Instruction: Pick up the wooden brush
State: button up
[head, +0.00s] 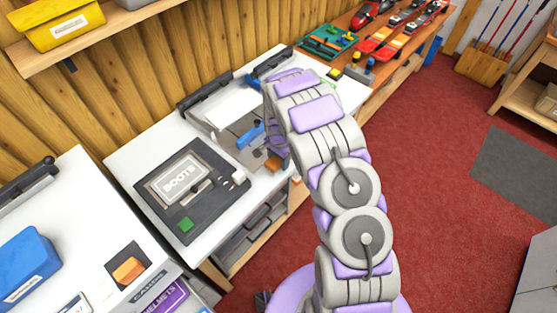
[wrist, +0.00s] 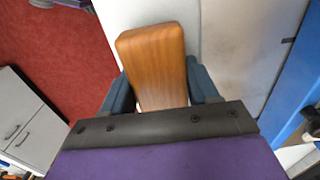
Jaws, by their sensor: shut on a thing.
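The wooden brush (wrist: 154,62) shows in the wrist view as a smooth orange-brown wooden block, upright between the two dark blue-grey fingers. My gripper (wrist: 160,92) is shut on it, with one finger against each side. The brush's lower part is hidden behind the dark edge of my gripper. In the head view a small orange-brown piece of the brush (head: 273,163) shows at the bench's front edge, beside my arm. My arm hides most of my gripper there. I cannot tell whether the brush touches the bench.
A black BOOTS mat (head: 203,214) with a green button lies on the white bench left of my arm. A grey metal fixture with a blue part (head: 250,134) stands close by. A tool-covered wooden bench (head: 385,50) extends behind. Red floor (head: 440,150) is open at right.

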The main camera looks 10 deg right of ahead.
jog(key=shift+r, duration=0.55)
notch_tip(320, 180, up, 2)
jog(key=shift+s+r+p, duration=0.1)
jog(key=shift+s+p, duration=0.05)
jog(key=shift+p, duration=0.2)
jog(key=s+r+p, duration=0.1)
jog(key=s, duration=1.4)
jog(key=shift+s+p, duration=0.3)
jog(key=shift+s, duration=0.05)
